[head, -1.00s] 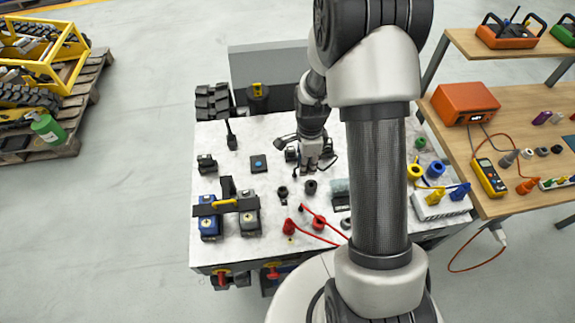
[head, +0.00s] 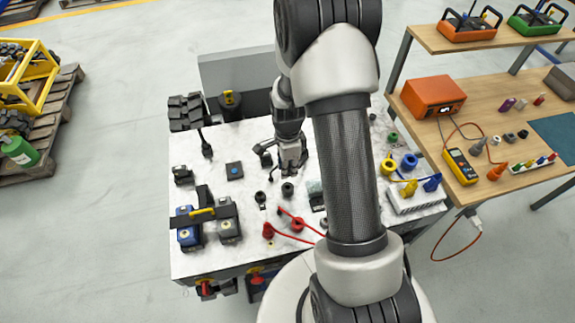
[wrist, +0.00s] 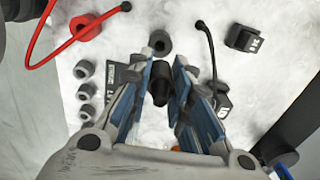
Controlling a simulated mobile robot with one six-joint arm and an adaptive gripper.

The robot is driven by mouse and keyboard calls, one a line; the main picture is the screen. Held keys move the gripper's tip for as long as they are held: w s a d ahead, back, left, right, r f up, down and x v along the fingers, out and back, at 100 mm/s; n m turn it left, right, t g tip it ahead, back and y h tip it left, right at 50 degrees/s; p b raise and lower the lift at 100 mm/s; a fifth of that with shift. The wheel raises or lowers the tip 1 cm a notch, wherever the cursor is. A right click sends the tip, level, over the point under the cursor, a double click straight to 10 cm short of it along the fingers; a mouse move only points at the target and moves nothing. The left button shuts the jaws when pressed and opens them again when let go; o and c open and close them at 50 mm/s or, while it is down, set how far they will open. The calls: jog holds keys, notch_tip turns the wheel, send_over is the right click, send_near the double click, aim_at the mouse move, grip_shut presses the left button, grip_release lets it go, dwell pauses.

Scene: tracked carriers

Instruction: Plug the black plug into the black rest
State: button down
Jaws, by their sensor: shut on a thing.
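My gripper (wrist: 160,84) is shut on a black plug (wrist: 160,92), a short dark cylinder between the blue-padded fingers in the wrist view. In the head view my gripper (head: 291,170) is above the middle of the white table. A black ring-shaped rest (wrist: 160,42) lies just beyond the plug in the wrist view, with a gap seen between them. In the head view it seems to be the dark round piece (head: 288,189) just below the gripper. The plug cannot be made out in the head view.
A red ring (wrist: 85,28) with a red cable, grey sockets (wrist: 85,92) and a labelled black block (wrist: 245,38) lie around. A thin black cable (wrist: 209,45) runs beside the rest. The yellow-handled carrier (head: 206,213) stands left; my arm hides part of the table.

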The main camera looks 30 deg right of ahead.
jog(key=shift+f+b, duration=1.25)
jog(key=shift+f, duration=0.7)
jog(key=shift+f+b, duration=1.85)
jog(key=shift+f, duration=0.45)
jog(key=c, duration=1.4)
grip_release()
jog(key=shift+r, duration=0.1)
notch_tip(320, 180, up, 12)
jog(key=shift+f, duration=0.1)
